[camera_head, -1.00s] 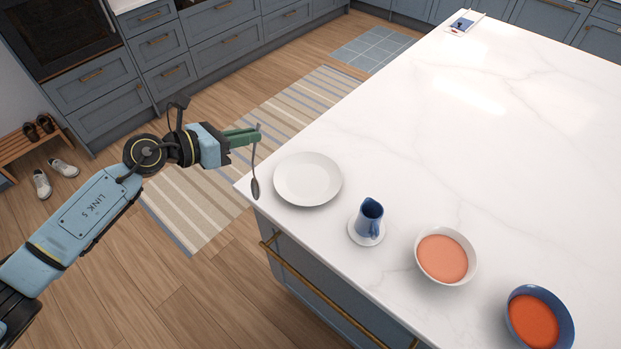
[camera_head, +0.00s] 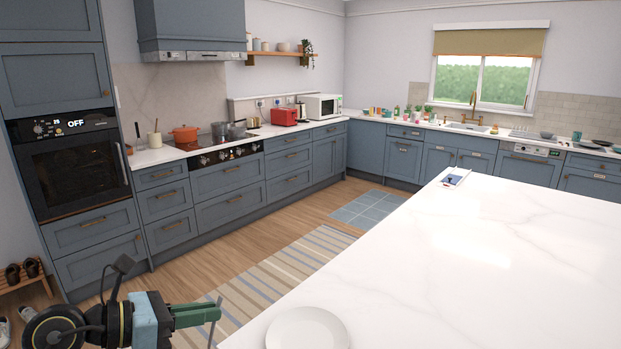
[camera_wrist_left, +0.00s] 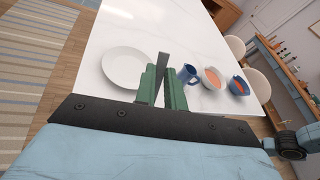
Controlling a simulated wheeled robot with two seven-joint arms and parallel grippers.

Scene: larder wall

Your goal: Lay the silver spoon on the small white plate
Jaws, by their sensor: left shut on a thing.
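My left gripper (camera_head: 214,313) is at the bottom left of the head view, beside the near left corner of the white island top. It is shut on the silver spoon (camera_head: 216,321), whose thin handle shows upright at the fingertips; the frame edge cuts off its lower part. In the left wrist view the spoon (camera_wrist_left: 162,60) sticks out between the green fingers (camera_wrist_left: 162,82). The white plate (camera_head: 307,331) lies on the island to the right of the gripper, partly cut off. It also shows in the left wrist view (camera_wrist_left: 124,67), left of the spoon. My right gripper is not in view.
In the left wrist view a blue jug (camera_wrist_left: 187,74), a white bowl (camera_wrist_left: 211,78) and a blue bowl (camera_wrist_left: 239,86) with orange contents stand right of the spoon. The island top (camera_head: 470,260) is mostly clear beyond the plate. A small flat item (camera_head: 455,178) lies at its far corner.

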